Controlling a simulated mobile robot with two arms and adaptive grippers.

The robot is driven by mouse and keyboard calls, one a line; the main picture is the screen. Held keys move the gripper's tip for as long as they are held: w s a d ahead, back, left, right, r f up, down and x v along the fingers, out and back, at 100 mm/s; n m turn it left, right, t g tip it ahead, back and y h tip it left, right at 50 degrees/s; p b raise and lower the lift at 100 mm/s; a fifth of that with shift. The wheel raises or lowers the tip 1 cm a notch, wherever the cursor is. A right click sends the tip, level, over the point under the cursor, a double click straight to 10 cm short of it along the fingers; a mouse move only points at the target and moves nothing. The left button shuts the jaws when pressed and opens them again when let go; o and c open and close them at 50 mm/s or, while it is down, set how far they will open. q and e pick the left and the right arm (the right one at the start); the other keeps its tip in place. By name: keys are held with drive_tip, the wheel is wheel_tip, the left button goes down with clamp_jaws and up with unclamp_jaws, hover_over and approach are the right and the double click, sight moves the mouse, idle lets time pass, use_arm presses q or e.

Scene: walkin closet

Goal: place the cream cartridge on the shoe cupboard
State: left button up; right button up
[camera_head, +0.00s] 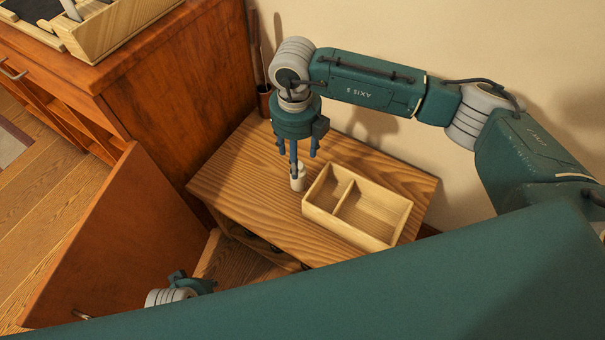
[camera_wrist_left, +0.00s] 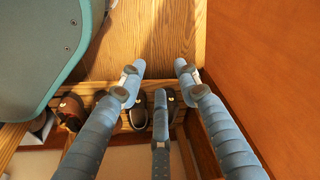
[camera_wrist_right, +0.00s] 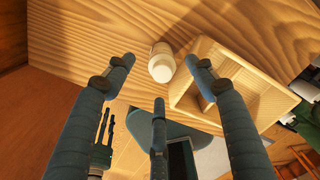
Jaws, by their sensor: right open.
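The cream cartridge (camera_head: 298,178) is a small pale cylinder with a narrower top. It stands upright on the wooden top of the shoe cupboard (camera_head: 240,170), left of the divided box. My right gripper (camera_head: 299,152) points down just above it with fingers open. In the right wrist view the cartridge (camera_wrist_right: 162,66) shows between the spread fingertips, with gaps on both sides. My left gripper (camera_wrist_left: 160,75) is open and empty, by the front of the shoe cupboard, where shoes show below the top edge. In the head view only part of the left wrist shows at lower left.
A pale wooden box (camera_head: 372,228) with a divider stands close right of the cartridge. A dark cup with sticks (camera_head: 264,98) stands at the back left corner. A tall red-brown cabinet (camera_head: 185,85) and its open door (camera_head: 120,245) bound the left side. The wall is behind.

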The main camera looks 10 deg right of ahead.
hover_over(299, 185)
drive_tip(key=w, duration=0.3)
drive_tip(key=f, duration=0.4)
drive_tip(key=shift+s+d+f, duration=0.1)
drive_tip(key=shift+s+f, duration=0.15)
drive_tip(key=shift+f, duration=0.05)
drive_tip(key=f, duration=0.3)
drive_tip(key=f+b, duration=0.1)
drive_tip(key=shift+s+d+f, duration=0.1)
drive_tip(key=shift+s+f, duration=0.05)
drive_tip(key=shift+s, duration=0.15)
drive_tip(key=shift+f, duration=0.4)
use_arm(q)
drive_tip(key=r, duration=0.4)
drive_tip(key=shift+w+r, duration=0.35)
drive_tip(key=shift+r, duration=0.05)
use_arm(e)
clamp_jaws()
drive_tip(key=shift+r, duration=0.15)
